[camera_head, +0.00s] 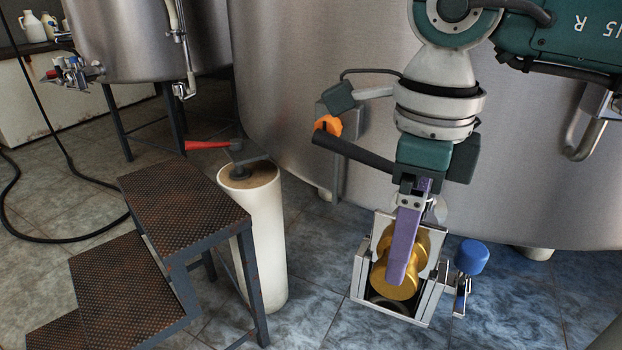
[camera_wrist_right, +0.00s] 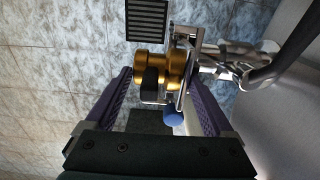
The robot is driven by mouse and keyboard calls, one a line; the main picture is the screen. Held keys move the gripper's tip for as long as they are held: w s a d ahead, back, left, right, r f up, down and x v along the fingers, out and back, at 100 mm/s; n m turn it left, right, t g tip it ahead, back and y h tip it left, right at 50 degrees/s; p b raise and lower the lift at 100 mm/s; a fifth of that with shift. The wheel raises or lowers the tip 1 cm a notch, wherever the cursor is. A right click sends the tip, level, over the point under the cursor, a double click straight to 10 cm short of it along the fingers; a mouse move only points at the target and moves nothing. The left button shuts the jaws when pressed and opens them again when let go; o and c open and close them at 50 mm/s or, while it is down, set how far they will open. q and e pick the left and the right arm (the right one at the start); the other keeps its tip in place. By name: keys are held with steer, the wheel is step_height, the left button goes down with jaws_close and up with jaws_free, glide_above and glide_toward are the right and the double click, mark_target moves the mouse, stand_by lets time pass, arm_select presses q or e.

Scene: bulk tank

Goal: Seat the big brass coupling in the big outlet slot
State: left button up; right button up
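The big brass coupling (camera_head: 402,287) is a gold, stepped cylinder within an upright steel bracket (camera_head: 436,290), apparently the outlet slot, in front of the big tank. I cannot tell how deep it sits. The coupling (camera_wrist_right: 180,66) also shows in the right wrist view, beside a steel plate (camera_wrist_right: 187,104). My right gripper (camera_head: 405,270) points down over it, one purple finger crossing its front. In the wrist view its purple fingers (camera_wrist_right: 160,78) are wide apart around the coupling, with a narrow gap on the left. The far finger's contact is hidden. My left gripper is out of view.
A blue-knobbed valve (camera_head: 471,258) stands right of the bracket. A white cylinder with a red handle (camera_head: 208,145) and rusty steps (camera_head: 185,212) stand to the left. The big steel tank (camera_head: 310,90) is close behind. Tiled floor is clear at front right.

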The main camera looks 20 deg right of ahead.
steer(key=shift+o, duration=0.8)
steer(key=shift+r, duration=0.1)
